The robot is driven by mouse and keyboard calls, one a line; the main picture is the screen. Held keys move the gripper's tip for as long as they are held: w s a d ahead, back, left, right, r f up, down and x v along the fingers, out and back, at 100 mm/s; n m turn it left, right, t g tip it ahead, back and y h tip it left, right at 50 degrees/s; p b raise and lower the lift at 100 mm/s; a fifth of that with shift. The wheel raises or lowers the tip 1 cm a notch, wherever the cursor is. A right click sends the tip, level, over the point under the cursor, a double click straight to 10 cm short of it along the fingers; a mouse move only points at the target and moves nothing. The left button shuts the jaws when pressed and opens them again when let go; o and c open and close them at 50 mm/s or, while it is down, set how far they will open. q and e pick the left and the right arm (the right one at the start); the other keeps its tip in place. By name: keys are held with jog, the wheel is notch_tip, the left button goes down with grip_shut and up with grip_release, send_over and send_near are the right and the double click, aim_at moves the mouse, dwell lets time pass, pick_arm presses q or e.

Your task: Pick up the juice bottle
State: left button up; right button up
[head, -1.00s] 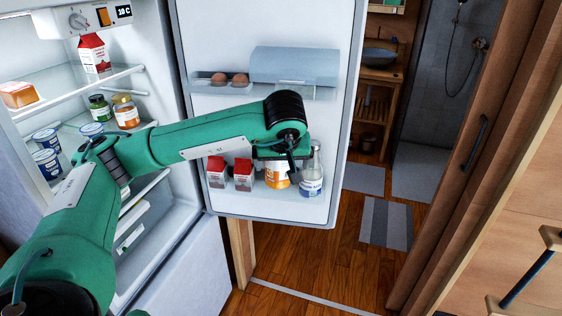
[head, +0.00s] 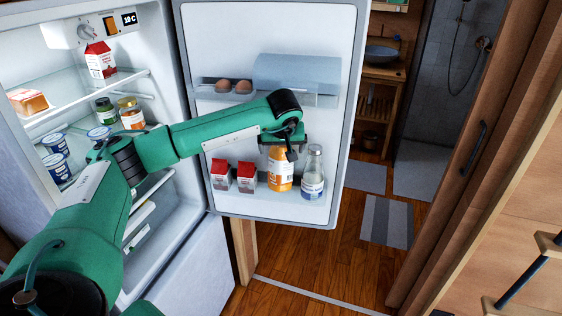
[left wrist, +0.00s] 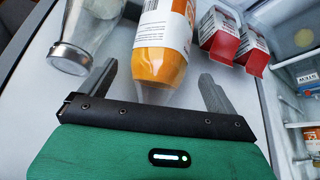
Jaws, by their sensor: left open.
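The orange juice bottle (head: 280,172) stands upright on the lower shelf of the open fridge door, with a white label. In the left wrist view the bottle (left wrist: 163,50) shows upside down, its orange top end pointing toward the gripper. My left gripper (head: 283,148) is at the top of the bottle in the head view. In the left wrist view the gripper (left wrist: 160,85) is open, one finger on each side of the bottle's top, with visible gaps to it. The right gripper is not in view.
A clear bottle (head: 313,175) stands close on the right of the juice, and red-and-white cartons (head: 247,176) on its left. A bin with eggs (head: 233,86) sits higher on the door (head: 345,60). Fridge shelves (head: 75,100) hold jars and cups. Wooden floor (head: 300,260) is clear.

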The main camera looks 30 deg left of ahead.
pick_arm(q)
jog(key=shift+x, duration=1)
jog(key=shift+f, duration=0.1)
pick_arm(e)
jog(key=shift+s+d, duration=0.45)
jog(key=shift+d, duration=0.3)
